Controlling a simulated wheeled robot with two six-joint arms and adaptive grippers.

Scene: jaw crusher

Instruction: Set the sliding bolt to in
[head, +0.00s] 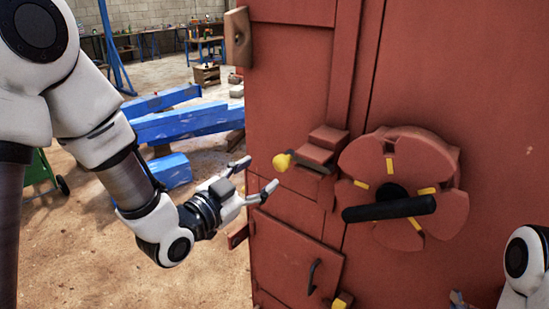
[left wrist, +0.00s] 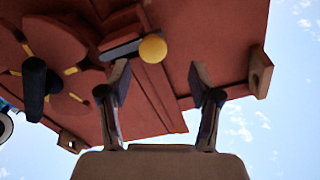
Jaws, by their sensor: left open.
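The sliding bolt shows as a round yellow knob (head: 282,161) on a dark bar, which runs into a stepped red housing (head: 322,146) on the crusher's red front. The knob sticks out to the left of the housing. My left gripper (head: 260,174) is open and empty, just left of the knob, its fingers pointing toward it. In the left wrist view the knob (left wrist: 152,49) appears beyond and between the spread fingertips (left wrist: 159,76), with no clear contact. Of my right gripper, at most a small tip shows at the head view's bottom edge.
A round red wheel with yellow marks and a black handle (head: 389,208) is right of the bolt. Below are a small door with a dark handle (head: 312,277) and another yellow part (head: 342,301). Blue beams (head: 180,122) lie on the floor behind my left arm.

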